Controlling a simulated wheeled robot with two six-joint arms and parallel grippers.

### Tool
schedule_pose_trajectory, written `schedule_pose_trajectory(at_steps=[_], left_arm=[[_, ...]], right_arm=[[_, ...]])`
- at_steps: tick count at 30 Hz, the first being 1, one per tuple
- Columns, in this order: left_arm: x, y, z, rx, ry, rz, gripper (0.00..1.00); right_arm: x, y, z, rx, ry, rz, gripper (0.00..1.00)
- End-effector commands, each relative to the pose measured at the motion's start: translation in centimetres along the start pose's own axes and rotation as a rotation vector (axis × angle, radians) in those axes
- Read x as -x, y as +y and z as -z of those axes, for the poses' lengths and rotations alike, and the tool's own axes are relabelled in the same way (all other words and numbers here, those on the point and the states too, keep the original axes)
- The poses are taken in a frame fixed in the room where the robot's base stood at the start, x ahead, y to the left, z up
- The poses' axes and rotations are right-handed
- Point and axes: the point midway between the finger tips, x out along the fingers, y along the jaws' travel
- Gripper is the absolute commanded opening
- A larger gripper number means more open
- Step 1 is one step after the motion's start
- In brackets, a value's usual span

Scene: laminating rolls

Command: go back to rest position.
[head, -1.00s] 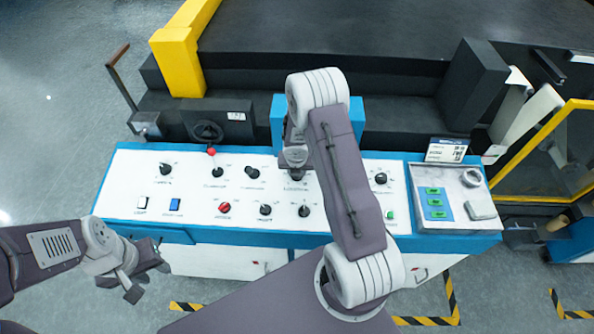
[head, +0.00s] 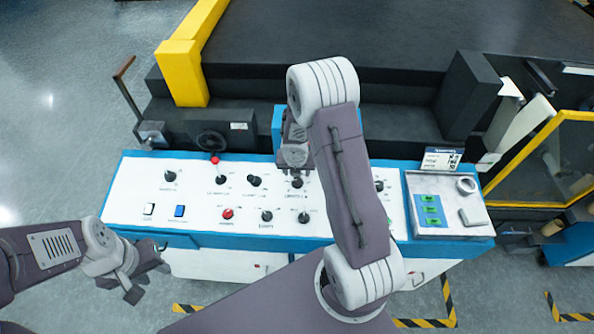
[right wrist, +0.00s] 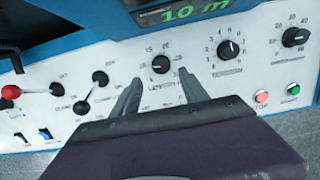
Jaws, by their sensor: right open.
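My right gripper shows in the right wrist view (right wrist: 158,88), with its two fingers spread apart and nothing between them. It is over the white control panel (right wrist: 50,115), in front of a black knob (right wrist: 161,64) with a dial scale. In the head view my right arm reaches over the panel (head: 140,195), and its fingertips are hard to make out there. My left gripper (head: 148,278) is at the lower left, off the panel's left end, with its fingers apart and empty.
The panel carries several black knobs, a red-tipped lever (head: 215,160) and a red button (head: 228,213). A display reading 10 m (right wrist: 200,10) is above the knobs. A yellow post (head: 182,72) and a yellow-framed guard (head: 540,135) flank the dark machine. Floor is clear at left.

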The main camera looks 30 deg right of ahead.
Motion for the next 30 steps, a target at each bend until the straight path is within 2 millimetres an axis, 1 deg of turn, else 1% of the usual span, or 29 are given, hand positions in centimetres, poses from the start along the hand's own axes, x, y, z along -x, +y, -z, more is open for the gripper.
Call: schedule_pose_trajectory(at_steps=[1,3,15,17,18,20,21,23,24,26,27,29,30], left_arm=[[0.3,0.0,0.0,0.0,0.0,0.0,0.36],[0.2,0.0,0.0,0.0,0.0,0.0,0.36],[0.1,0.0,0.0,0.0,0.0,0.0,0.36],[-0.2,0.0,0.0,0.0,0.0,0.0,0.36],[-1.0,0.0,-0.1,0.0,0.0,0.0,0.36],[-2.9,-0.1,-0.3,0.0,0.0,0.0,0.36],[-4.5,-0.1,-0.5,0.0,0.0,0.0,0.36],[-7.4,-0.1,-0.8,0.0,0.0,0.0,0.36],[-9.2,-0.2,-1.0,0.0,-0.001,0.0,0.36],[-11.5,-0.2,-1.2,0.0,-0.001,0.0,0.36],[-12.8,-0.2,-1.4,0.0,-0.001,0.0,0.36],[-13.9,-0.3,-1.5,0.0,-0.001,0.0,0.36],[-14.3,-0.3,-1.5,0.0,-0.001,0.0,0.36]], right_arm=[[0.4,0.0,0.0,0.0,0.0,0.0,0.52],[0.4,0.0,0.1,0.001,0.001,0.001,0.52],[0.3,0.0,0.1,0.0,0.001,0.0,0.52],[0.0,0.1,0.2,0.002,0.001,-0.001,0.52],[-0.6,0.3,0.3,0.007,-0.004,-0.004,0.52],[-1.0,1.3,-0.3,0.016,-0.042,-0.025,0.52],[-1.0,2.2,-0.7,0.023,-0.077,-0.046,0.52],[-0.6,3.3,-0.3,-0.014,-0.118,-0.078,0.52],[-0.2,3.5,0.6,-0.109,-0.13,-0.095,0.52],[0.4,3.3,2.8,-0.377,-0.117,-0.113,0.52],[0.7,2.8,4.8,-0.613,-0.089,-0.119,0.52],[1.3,2.0,7.7,-0.979,-0.031,-0.109,0.52],[1.6,1.5,9.7,-1.217,0.013,-0.088,0.52]])
